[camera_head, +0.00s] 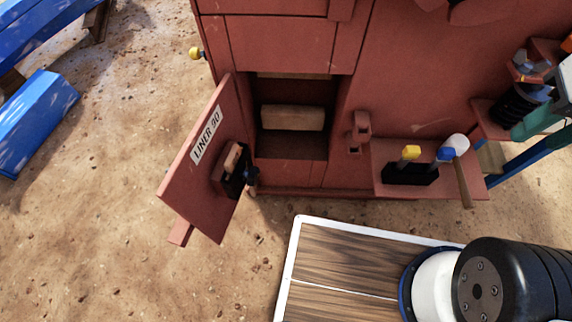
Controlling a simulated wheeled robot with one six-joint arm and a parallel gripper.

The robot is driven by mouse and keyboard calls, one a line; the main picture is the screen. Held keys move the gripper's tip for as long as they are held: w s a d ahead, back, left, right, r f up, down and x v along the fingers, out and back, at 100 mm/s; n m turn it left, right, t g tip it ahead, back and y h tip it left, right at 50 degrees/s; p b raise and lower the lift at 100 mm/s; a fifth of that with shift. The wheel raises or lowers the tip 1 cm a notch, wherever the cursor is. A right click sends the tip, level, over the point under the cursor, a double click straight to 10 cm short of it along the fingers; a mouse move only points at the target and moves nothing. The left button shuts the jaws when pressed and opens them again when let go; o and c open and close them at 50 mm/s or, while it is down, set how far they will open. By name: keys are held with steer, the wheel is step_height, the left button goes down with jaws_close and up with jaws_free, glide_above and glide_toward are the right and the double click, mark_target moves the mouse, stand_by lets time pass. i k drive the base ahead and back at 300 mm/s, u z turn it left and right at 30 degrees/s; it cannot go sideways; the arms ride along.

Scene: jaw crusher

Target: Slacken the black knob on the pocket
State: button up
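A red door (205,165) labelled "LINER 90" stands swung open at the left of the red machine. A small pocket (222,182) sits on the door near its free-hanging middle, with a tan wooden piece (233,157) in or against it. A dark, black part (251,178) shows at the pocket's right side; it may be the black knob, but it is too small to make out clearly. My gripper is not in view, and nothing is seen touching the pocket.
The open compartment holds a tan block (292,117). A red shelf (455,187) at right carries a black holder (410,173) with yellow- and blue-ended tools and a hammer-like tool (459,146). My wood-topped base and an arm part fill the bottom right.

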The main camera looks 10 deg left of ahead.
mark_target(252, 176)
steer(key=z, duration=0.1)
steer(key=k, duration=0.95)
steer(key=u, duration=0.95)
steer(key=i, duration=0.45)
steer(key=u, duration=0.05)
